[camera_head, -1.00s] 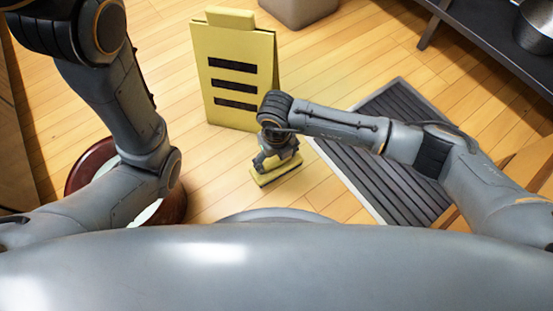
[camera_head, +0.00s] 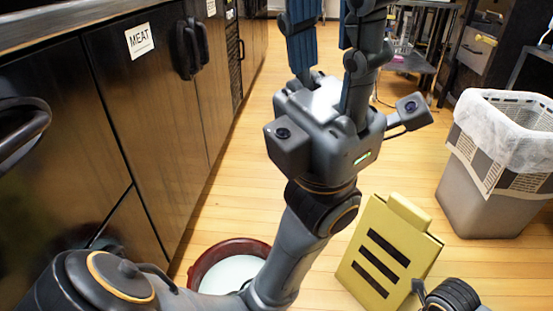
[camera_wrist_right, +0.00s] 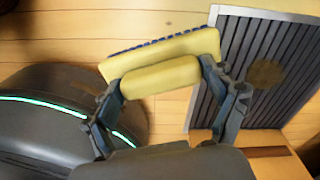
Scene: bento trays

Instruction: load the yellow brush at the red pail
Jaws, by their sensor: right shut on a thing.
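The yellow brush (camera_wrist_right: 170,62) shows in the right wrist view, a yellow block with dark blue bristles along its far edge. My right gripper (camera_wrist_right: 160,78) is shut on it, one finger at each end. The brush is outside the head view. The red pail (camera_head: 199,262) stands on the floor at the lower middle of the head view, with white contents, partly hidden by my left arm. My left gripper (camera_head: 331,35) is raised, its blue-grey fingers apart and empty, pointing to the top of the picture.
A yellow floor sign (camera_head: 392,250) stands right of the pail. A lined grey bin (camera_head: 480,205) is farther right. Dark cabinets (camera_head: 150,110) line the left. A slatted grey mat (camera_wrist_right: 245,60) with a brown patch (camera_wrist_right: 266,73) lies beyond the brush in the wrist view.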

